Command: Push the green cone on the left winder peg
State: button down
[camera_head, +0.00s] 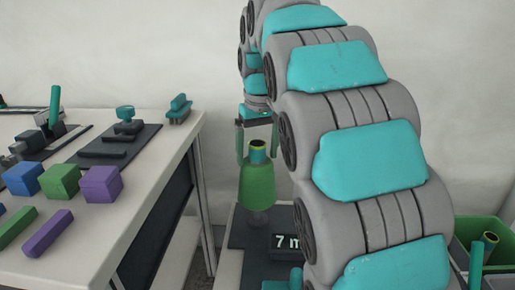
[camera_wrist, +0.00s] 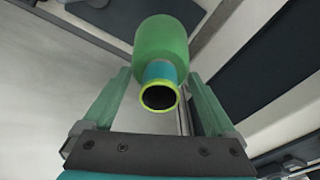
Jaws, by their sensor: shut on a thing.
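The green cone (camera_head: 257,185) stands upright in the head view, with a teal tube end and a yellow rim at its top. My gripper (camera_head: 257,158) comes down from above, with one green finger on each side of the cone's upper part, and is shut on it. In the wrist view the cone (camera_wrist: 160,42) lies between the fingers, its hollow tube end facing the camera. Below the cone is a grey rounded base (camera_head: 258,217) over a dark plate. The peg itself is hidden, so I cannot tell how far the cone sits on it.
A dark block marked "7 m" (camera_head: 287,243) stands just right of the cone. A white table (camera_head: 60,255) at left carries blue, green and purple blocks, bars and dark fixtures. A green bin (camera_head: 478,228) with tubes stands at right. My arm fills the middle right.

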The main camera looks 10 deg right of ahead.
aim_at(258, 169)
jog(key=shift+f+b, duration=0.55)
jog(key=shift+f, duration=0.85)
jog(key=shift+f+b, duration=0.35)
jog(key=shift+f, duration=0.75)
grip_release()
jog(key=r+p, duration=0.1)
jog(key=r, duration=0.1)
jog(key=r+p, duration=0.1)
jog(key=r, duration=0.1)
jog(key=r+p, duration=0.1)
jog(key=r, duration=0.1)
jog(key=shift+s+r, duration=0.3)
jog(key=shift+s, duration=0.05)
jog(key=shift+s+r, duration=0.1)
jog(key=shift+r, duration=0.1)
